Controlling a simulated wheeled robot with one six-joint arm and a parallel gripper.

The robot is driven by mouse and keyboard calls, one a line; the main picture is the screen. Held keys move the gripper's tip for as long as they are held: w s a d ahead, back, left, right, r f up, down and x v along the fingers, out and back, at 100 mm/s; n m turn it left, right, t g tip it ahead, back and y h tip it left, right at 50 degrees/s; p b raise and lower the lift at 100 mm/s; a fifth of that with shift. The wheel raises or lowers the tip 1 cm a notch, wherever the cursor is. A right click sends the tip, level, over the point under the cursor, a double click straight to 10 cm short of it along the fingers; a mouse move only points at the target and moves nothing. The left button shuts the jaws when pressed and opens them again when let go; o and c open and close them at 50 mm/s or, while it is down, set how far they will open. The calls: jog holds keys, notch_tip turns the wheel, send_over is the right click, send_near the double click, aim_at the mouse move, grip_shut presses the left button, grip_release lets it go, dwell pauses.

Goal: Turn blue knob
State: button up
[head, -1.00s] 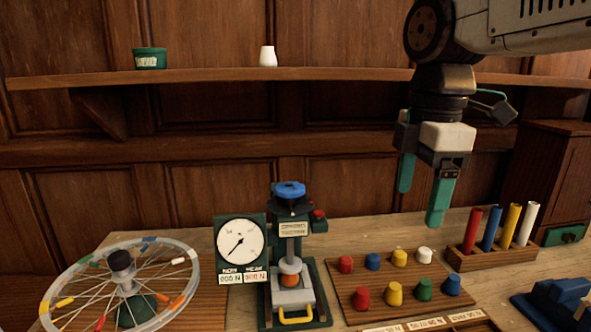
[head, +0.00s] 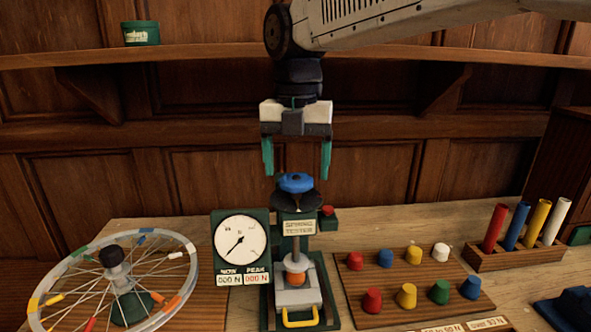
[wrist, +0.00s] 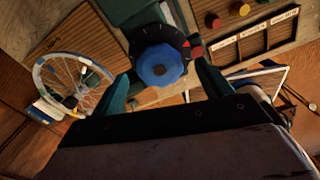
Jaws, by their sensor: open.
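The blue knob (head: 295,182) tops a green press-like tester (head: 298,228) and sits on a black disc. In the wrist view the blue knob (wrist: 160,66) shows from above, with a red mark on the dark ring at its right. My gripper (head: 297,172) is open, pointing down, with its teal fingers above and to either side of the knob. The fingers appear apart from it. In the wrist view my gripper (wrist: 163,82) has its two fingers left and right of the knob, nothing between them visibly held.
A dial gauge (head: 240,246) stands left of the tester, and a spoked wheel (head: 188,262) lies further left. A board (head: 345,290) with several coloured pegs and a rack (head: 480,262) of coloured tubes stand right. A shelf (head: 200,53) runs behind my arm.

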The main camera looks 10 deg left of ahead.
jog(key=shift+f, duration=0.8)
jog(key=c, duration=1)
